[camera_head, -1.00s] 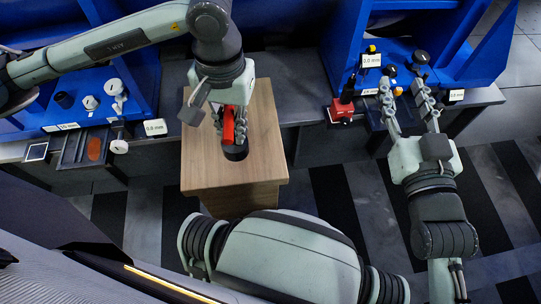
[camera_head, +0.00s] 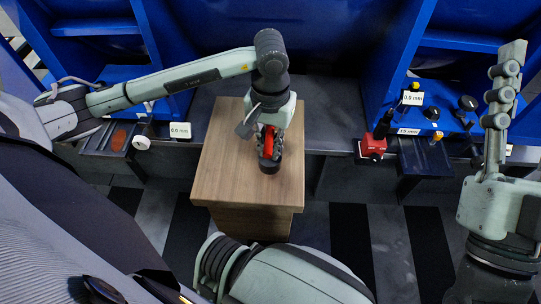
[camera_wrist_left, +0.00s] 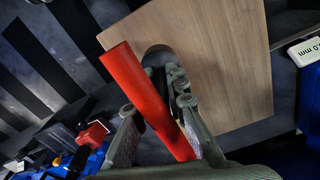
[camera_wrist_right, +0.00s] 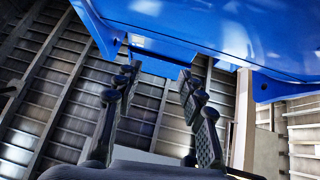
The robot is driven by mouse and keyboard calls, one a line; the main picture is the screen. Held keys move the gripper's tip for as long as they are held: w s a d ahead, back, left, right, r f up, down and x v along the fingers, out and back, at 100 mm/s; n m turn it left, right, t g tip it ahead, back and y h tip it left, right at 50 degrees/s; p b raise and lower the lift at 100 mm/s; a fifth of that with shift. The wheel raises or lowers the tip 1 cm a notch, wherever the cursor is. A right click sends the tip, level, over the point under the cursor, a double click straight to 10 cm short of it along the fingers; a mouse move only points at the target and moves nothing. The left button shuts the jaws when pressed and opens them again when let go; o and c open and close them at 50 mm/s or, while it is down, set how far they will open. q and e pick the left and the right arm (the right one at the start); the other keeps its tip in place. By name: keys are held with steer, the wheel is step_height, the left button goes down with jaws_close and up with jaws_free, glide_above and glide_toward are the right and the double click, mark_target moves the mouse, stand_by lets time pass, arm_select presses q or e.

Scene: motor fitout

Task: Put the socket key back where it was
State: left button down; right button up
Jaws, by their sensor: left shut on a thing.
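My left gripper (camera_head: 270,145) is shut on a red bar-shaped tool (camera_head: 268,143), which I take to be the socket key, over the wooden cabinet top (camera_head: 225,165). In the left wrist view the red tool (camera_wrist_left: 145,92) slants between the fingers (camera_wrist_left: 165,125). A dark round thing (camera_head: 268,167) shows at the tool's lower end in the head view; I cannot tell whether it is part of it. My right gripper (camera_head: 503,85) is raised at the right; its fingers (camera_wrist_right: 165,95) stand apart with nothing between them.
A red block (camera_head: 372,148) with a black upright part stands on the grey bench right of the cabinet. Blue shelving (camera_head: 410,60) holds small knobs and white label cards (camera_head: 412,98). A tray (camera_head: 102,140) with a reddish oval lies at the left. Most of the cabinet top is clear.

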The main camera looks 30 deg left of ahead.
arm_select(q)
steer(key=shift+w+a+f, duration=0.1)
steer(key=shift+w+f, duration=0.25)
step_height(320, 180, down, 3)
steer(key=shift+f+b, duration=0.2)
steer(key=shift+b, duration=0.15)
steer(key=shift+f, duration=0.2)
steer(key=shift+r, duration=0.1)
arm_select(e)
steer(key=shift+s+d+r+t, duration=0.35)
steer(key=shift+s+r+t, duration=0.15)
steer(key=shift+r+t, duration=0.1)
steer(key=shift+s, duration=0.1)
arm_select(q)
steer(key=c, duration=1.5)
jaws_free()
steer(key=shift+c, duration=0.2)
arm_select(e)
steer(key=shift+s+d+r, duration=0.1)
